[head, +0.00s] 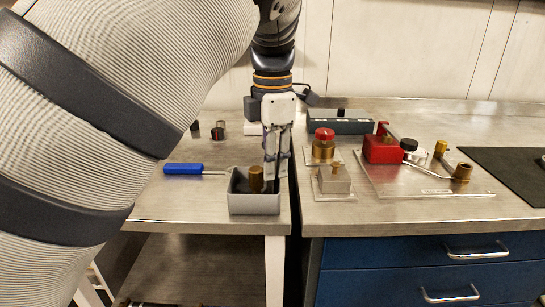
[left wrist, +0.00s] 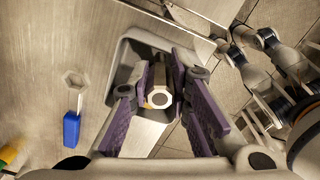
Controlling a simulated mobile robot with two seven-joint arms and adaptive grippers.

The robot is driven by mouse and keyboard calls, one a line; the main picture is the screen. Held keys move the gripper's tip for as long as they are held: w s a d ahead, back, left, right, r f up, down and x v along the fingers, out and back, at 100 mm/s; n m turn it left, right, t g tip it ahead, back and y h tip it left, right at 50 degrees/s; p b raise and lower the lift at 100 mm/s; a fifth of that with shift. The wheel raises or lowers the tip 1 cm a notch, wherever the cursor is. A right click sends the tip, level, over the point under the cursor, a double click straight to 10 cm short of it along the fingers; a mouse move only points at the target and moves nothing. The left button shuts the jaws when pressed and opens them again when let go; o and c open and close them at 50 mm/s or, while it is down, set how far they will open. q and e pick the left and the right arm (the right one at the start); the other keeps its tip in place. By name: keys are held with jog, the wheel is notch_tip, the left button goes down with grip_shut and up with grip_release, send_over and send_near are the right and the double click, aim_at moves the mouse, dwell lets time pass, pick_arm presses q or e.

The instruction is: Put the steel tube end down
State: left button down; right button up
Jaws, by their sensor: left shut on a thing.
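My left gripper (head: 277,183) points down into a grey bin (head: 254,206) at the near right edge of the left bench. A pale hollow ring with six sides (left wrist: 160,98) shows between the fingers there. A brass fitting (head: 257,178) stands in the bin just left of the fingers; I cannot tell whether it is that ring. My right gripper (left wrist: 248,44) seems to show small at the upper right; its opening is unclear.
A blue-handled wrench (head: 183,169) lies left of the bin. Across a gap, the right bench holds a red-topped brass valve (head: 323,147), a grey block (head: 334,179), a red pump (head: 382,149) on a clear plate, and a brass fitting (head: 463,172).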

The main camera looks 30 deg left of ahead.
pick_arm(q)
jog(key=c, duration=1.5)
grip_release()
notch_tip(320, 180, up, 13)
jog(key=shift+r+b, duration=0.1)
jog(key=shift+b, duration=0.4)
